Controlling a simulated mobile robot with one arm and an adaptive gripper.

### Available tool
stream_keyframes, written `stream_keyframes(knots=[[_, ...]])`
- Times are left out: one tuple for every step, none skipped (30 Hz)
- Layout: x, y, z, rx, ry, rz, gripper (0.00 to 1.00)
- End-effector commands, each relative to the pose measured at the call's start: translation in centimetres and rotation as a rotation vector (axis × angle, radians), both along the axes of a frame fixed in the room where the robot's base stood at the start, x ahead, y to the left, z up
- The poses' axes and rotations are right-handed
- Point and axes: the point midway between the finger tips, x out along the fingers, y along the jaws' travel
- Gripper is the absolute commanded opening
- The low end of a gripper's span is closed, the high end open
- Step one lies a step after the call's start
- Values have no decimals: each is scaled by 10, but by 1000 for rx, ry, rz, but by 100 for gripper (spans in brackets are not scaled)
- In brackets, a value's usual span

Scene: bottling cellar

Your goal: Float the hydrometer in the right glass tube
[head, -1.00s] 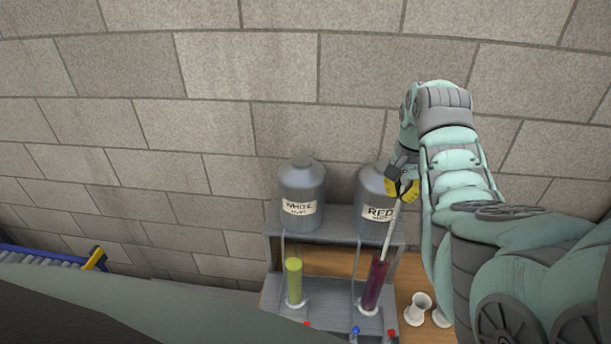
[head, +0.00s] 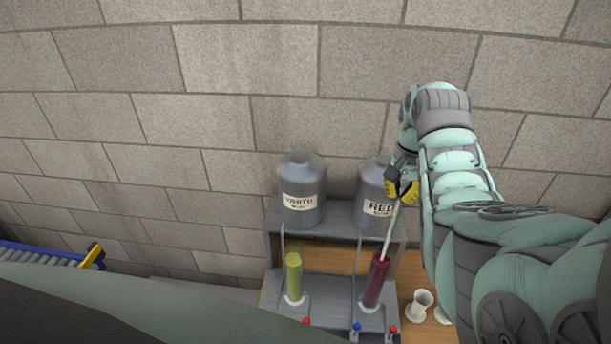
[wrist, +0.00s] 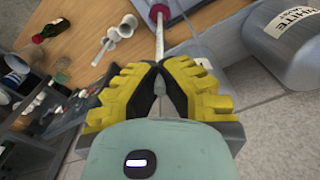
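My gripper (head: 402,189) is shut on the thin pale stem of the hydrometer (head: 391,227); in the wrist view my gripper's yellow and black fingers (wrist: 159,80) meet around the hydrometer (wrist: 159,45). The stem runs down, slightly tilted, to the mouth of the right glass tube (head: 375,283), which holds dark red liquid; its round top also shows in the wrist view (wrist: 153,13). The hydrometer's lower end appears to be inside the tube, hidden by the red liquid. The left glass tube (head: 294,277) holds yellow-green liquid.
Two grey tanks, white (head: 302,190) and red (head: 369,194), stand on a shelf behind the tubes. Small red and blue knobs (head: 357,327) sit in front. White cups (head: 420,300) stand right of the rack. A bottle (wrist: 48,31) lies farther off in the wrist view.

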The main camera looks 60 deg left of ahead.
Motion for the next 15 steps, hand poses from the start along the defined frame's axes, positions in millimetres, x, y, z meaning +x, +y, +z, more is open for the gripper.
stream_keyframes(knots=[[1,-1,-4,0,0,-2,0],[1,-1,-5,0,0,-2,0],[1,-1,-6,0,0,-2,0],[1,-1,-7,0,0,-2,0],[1,-1,-9,0,0,-2,0],[1,-1,-10,0,0,-2,0],[1,-1,-11,0,0,-2,0],[1,-1,-12,0,0,-2,0],[1,-1,-14,0,0,-2,0],[1,-1,-15,0,0,-2,0],[1,-1,-16,0,0,-2,0],[1,-1,-18,0,0,-3,0],[1,-1,-19,0,0,-3,0],[1,-1,-20,0,0,-3,0],[1,-1,-22,0,0,-3,0]])
